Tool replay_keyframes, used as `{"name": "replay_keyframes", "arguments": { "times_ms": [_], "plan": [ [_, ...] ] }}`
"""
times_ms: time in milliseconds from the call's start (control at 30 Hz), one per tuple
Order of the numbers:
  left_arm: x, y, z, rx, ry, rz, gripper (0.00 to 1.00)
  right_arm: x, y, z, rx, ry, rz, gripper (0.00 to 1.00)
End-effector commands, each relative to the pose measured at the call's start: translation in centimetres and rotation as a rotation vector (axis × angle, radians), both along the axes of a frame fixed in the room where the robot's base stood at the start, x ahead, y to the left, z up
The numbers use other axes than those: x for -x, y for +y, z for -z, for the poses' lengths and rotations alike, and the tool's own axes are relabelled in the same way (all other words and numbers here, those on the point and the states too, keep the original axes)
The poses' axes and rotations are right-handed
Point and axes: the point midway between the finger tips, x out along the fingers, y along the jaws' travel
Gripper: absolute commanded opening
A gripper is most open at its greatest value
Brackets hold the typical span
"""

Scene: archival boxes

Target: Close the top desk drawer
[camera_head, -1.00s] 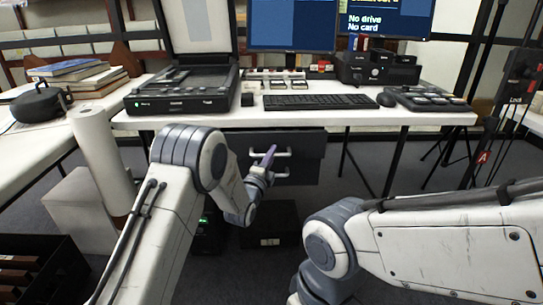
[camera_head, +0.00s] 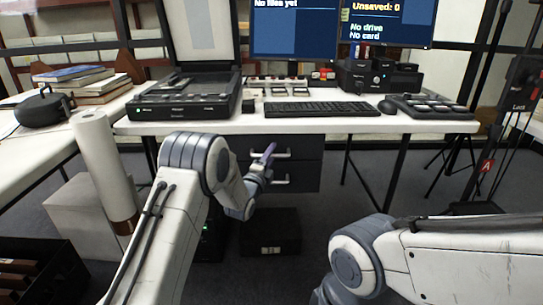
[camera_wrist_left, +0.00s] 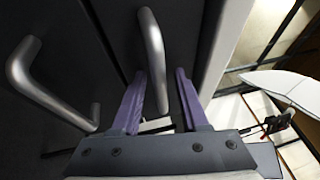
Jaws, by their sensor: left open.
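The dark desk drawer unit hangs under the white desk. Its top drawer (camera_head: 302,146) has a silver bar handle (camera_head: 284,154), and a lower drawer (camera_head: 302,178) with its own handle sits below. The two fronts look nearly flush in the head view; I cannot tell whether a small gap remains. My left gripper (camera_head: 265,162) is at the top drawer's front. In the left wrist view its purple fingers (camera_wrist_left: 160,100) are open, with the top handle (camera_wrist_left: 152,50) reaching between them. Contact is unclear. My right arm shows, but its gripper is out of view.
The white desk (camera_head: 420,124) above carries a scanner (camera_head: 185,105), keyboard (camera_head: 318,109) and mouse (camera_head: 388,107). A black box (camera_head: 270,232) lies on the floor below the drawers. A white roll (camera_head: 104,165) stands at left. Floor right of the drawers is open.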

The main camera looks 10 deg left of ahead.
Motion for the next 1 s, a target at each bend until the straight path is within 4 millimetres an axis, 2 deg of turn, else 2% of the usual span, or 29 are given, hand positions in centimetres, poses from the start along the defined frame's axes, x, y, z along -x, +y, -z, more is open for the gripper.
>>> {"name": "replay_keyframes", "arguments": {
  "times_ms": [333, 467, 567, 800, 1000],
  "plan": [
    [0.1, -0.1, 0.1, -0.001, 0.002, 0.002, 0.47, 0.0, 0.0, 0.0, 0.000, 0.000, 0.000, 0.00],
    [0.7, 0.1, 0.1, 0.000, 0.003, 0.001, 0.47, 0.0, 0.0, -0.3, 0.000, 0.000, 0.000, 0.00],
    [2.1, 0.5, 0.3, 0.000, 0.005, 0.001, 0.47, 0.0, 0.0, -0.8, 0.000, 0.000, 0.000, 0.00],
    [6.7, 1.8, 1.2, -0.001, 0.008, 0.001, 0.47, 0.0, 0.0, -2.0, 0.000, 0.000, 0.000, 0.00],
    [9.3, 2.4, 1.7, -0.001, 0.005, 0.001, 0.47, 0.0, 0.0, -2.4, 0.000, 0.000, 0.000, 0.00]
  ]
}}
